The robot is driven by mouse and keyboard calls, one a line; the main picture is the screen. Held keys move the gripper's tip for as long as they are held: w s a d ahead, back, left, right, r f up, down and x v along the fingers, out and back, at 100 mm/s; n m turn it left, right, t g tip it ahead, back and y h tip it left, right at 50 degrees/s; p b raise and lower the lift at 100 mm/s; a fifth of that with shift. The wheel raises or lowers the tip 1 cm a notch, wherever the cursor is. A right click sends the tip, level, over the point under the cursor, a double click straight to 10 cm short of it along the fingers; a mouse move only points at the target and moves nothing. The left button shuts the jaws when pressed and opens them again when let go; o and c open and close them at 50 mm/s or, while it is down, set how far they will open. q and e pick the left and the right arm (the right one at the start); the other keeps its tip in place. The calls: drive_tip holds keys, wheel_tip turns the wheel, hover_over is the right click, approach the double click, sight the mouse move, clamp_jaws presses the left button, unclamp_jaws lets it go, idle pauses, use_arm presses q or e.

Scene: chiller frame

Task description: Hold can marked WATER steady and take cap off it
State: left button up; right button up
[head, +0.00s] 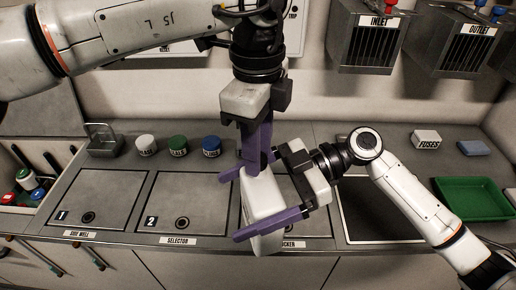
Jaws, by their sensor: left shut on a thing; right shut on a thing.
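A white can (262,205) is held in the air, slightly tilted, in front of the counter. My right gripper (238,206) comes in from the right and is shut around the can's body, one purple finger on its upper part and one lower down. My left gripper (254,163) points down from above and is shut at the top of the can. Its purple fingers hide what they hold there, so the cap cannot be made out. No WATER marking shows on the visible side of the can.
White, green and blue lidded jars (178,146) stand at the back left beside a grey metal holder (104,141). Numbered hatches (184,203) lie in the counter. A green tray (472,199), a FUSES box (426,139) and a blue block (473,148) are at the right.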

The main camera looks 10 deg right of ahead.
use_arm(q)
drive_tip(key=shift+w+a, duration=0.15)
drive_tip(key=shift+r, duration=0.1)
idle(0.3)
drive_tip(key=shift+r, duration=0.1)
drive_tip(key=shift+r, duration=0.95)
drive_tip(key=shift+r, duration=0.1)
